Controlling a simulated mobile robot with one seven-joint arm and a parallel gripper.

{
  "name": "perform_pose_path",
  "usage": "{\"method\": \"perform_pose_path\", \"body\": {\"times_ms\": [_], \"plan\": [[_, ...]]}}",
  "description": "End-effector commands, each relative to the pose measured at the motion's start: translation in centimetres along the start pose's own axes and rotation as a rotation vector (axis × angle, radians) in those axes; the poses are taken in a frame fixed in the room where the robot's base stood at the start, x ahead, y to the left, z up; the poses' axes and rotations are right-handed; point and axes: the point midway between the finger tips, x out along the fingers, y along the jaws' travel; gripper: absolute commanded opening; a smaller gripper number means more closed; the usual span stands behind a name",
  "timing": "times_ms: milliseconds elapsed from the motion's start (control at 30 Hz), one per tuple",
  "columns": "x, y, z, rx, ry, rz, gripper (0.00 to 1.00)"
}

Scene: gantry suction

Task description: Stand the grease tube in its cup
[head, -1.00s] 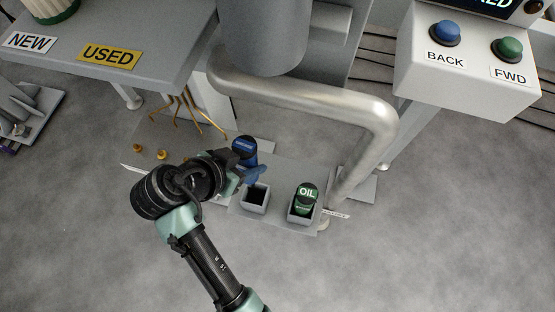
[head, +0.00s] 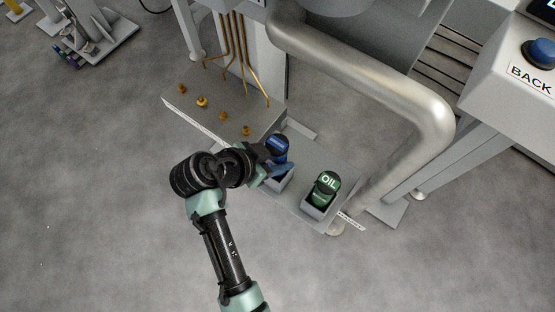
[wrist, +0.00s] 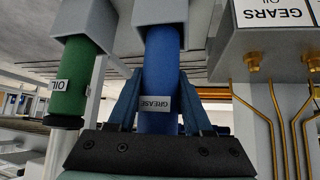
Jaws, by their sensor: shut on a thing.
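The blue grease tube (head: 277,147) stands about upright at its grey cup (head: 281,183) in the head view. In the wrist view, the blue tube (wrist: 162,65) shows its GREASE label between the fingers, and its far end meets the mouth of the grey cup (wrist: 160,11) and appears to be inside it. How deep it sits is hidden. My gripper (head: 281,168) is shut on the tube from the left; its blue fingers (wrist: 160,85) lie on both sides of the tube in the wrist view.
A green oil tube (head: 326,185) stands in the neighbouring cup (head: 318,212). A thick bent pipe (head: 400,85) arches behind and to the right. A grey block (head: 215,118) with several brass fittings is at the left. Open floor lies in front.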

Motion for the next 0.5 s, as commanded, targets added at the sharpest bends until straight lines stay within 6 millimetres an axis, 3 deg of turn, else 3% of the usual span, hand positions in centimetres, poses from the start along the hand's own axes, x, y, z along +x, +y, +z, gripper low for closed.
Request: {"method": "perform_pose_path", "body": {"times_ms": [100,467,500], "plan": [[1.13,-0.05,1.01,0.002,0.002,-0.002,0.00],[1.33,-0.05,1.20,0.001,0.002,-0.001,0.00],[1.30,-0.01,1.22,0.000,0.000,0.000,0.56]]}}
